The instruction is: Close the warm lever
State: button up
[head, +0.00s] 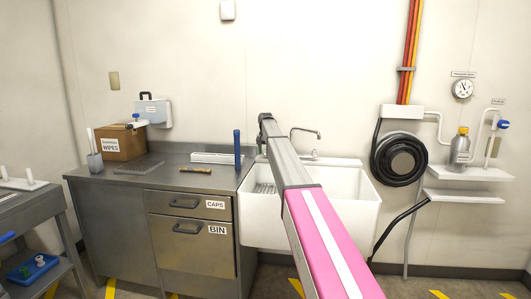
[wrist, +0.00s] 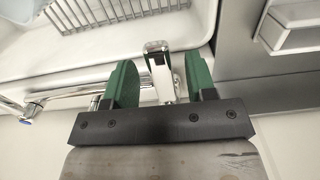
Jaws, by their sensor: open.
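A chrome tap lever (wrist: 157,62) stands between the two green fingers of my gripper (wrist: 161,76) in the wrist view. My gripper is open, with a finger on either side of the lever and gaps showing at both sides. No label on the lever shows. The chrome tap body (wrist: 70,98) runs left from it to another chrome end piece (wrist: 27,109). In the head view the tap spout (head: 305,132) shows behind the sink, and my arm hides the lever and gripper fingers.
The white sink (head: 350,210) holds a wire rack (wrist: 85,14). Left of it is a steel counter (head: 150,176) with a blue upright cylinder (head: 237,146), a white tray (head: 212,158) and a wipes box (head: 120,143). A hose reel (head: 399,159) hangs on the right wall.

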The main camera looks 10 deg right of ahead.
notch_tip(320, 180, up, 11)
jog(key=shift+f, duration=0.2)
dwell(0.4)
